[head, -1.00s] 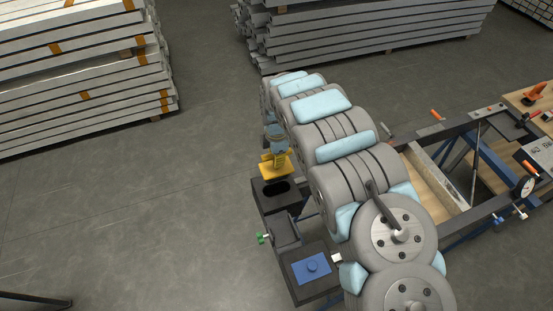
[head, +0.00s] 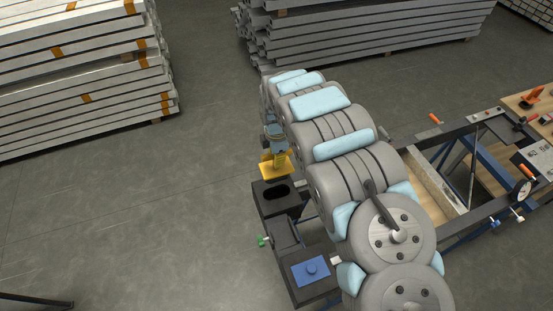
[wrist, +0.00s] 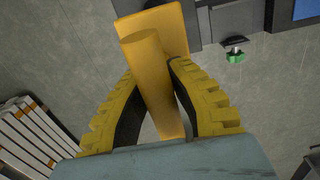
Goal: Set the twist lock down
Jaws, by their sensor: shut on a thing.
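The yellow twist lock (wrist: 155,85) is held in my gripper (wrist: 153,72). In the wrist view its round bar runs between the two ridged yellow fingers, with a flat yellow plate (wrist: 162,22) at the far end. In the head view my gripper (head: 278,152) points down beside my arm, and the twist lock's yellow plate (head: 268,170) shows beneath it. It is at the far end of a dark corner block (head: 290,205) with an oval hole. I cannot tell whether the plate touches the block. The fingers partly hide the twist lock.
A green-handled clamp (head: 263,241) sticks out left of the dark frame, and a blue plate (head: 311,270) lies on its near end. My arm covers part of the frame. A workbench with tools (head: 530,125) stands right. Beam stacks (head: 85,70) stand behind; the floor at left is clear.

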